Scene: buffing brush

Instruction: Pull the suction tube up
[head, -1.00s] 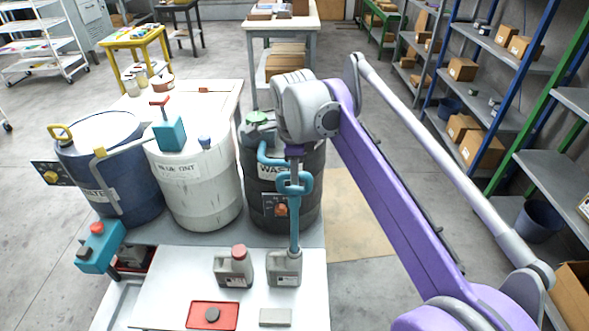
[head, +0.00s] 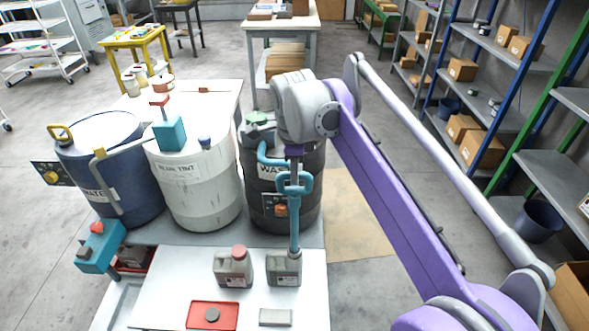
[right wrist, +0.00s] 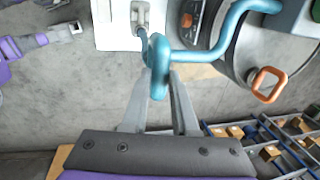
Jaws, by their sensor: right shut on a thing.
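The teal suction tube (head: 294,220) bends out from the dark waste drum (head: 262,196) and runs straight down to the grey jug (head: 284,268) on the white bench. Its lower end meets the jug's top; how deep it goes is hidden. A teal loop handle sits on the tube. My right gripper (head: 295,178) is shut on this handle, reaching from above. In the right wrist view, the fingers (right wrist: 158,85) close at the teal loop (right wrist: 160,65). A purple and grey arm part at the left there may be my left arm; its jaw state is unclear.
A second grey jug (head: 233,268) with a red cap stands close left of the first. A red tray (head: 212,315) and a small grey block (head: 275,317) lie in front. White (head: 195,190) and blue (head: 110,170) drums stand left. Shelves line the right.

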